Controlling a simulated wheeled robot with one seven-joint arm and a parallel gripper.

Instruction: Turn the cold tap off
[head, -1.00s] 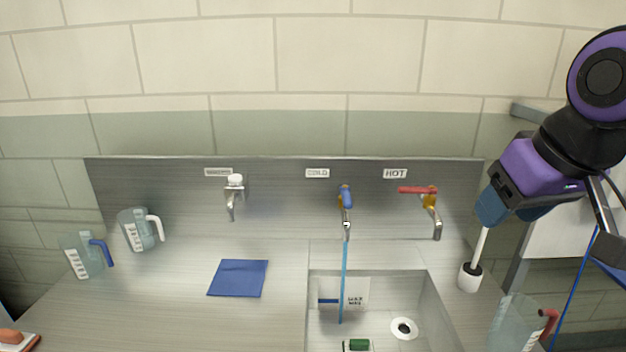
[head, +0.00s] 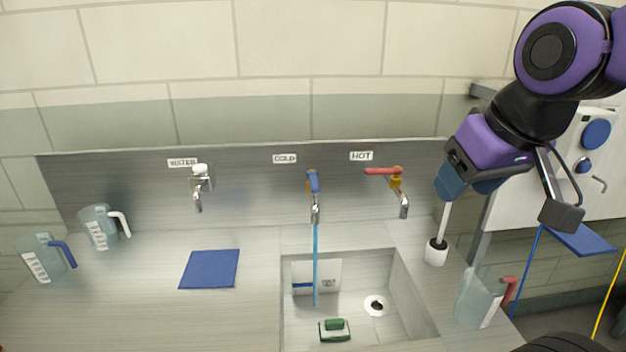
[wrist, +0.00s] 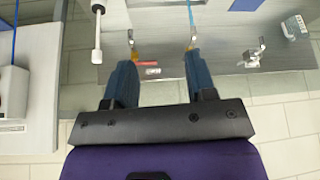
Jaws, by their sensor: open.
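The cold tap (head: 313,183) is under the COLD label on the steel splashback. Its blue handle points out from the wall, and a blue stream of water (head: 316,265) runs from its spout into the sink. The hot tap (head: 397,180) is to its right, its red handle turned left, with no stream seen. My gripper (head: 455,190) is to the right of both taps in the head view, apart from them. The wrist view shows it open and empty, two blue fingers (wrist: 160,70) spread, with the cold tap (wrist: 193,42) beyond the right finger.
The sink (head: 410,300) holds a green sponge (head: 334,325). A brush in a white holder (head: 436,252) and a red-handled jug (head: 480,297) stand right of it. A WATER tap (head: 200,180), blue cloth (head: 210,269) and two jugs (head: 100,228) are left. The counter's middle is mostly clear.

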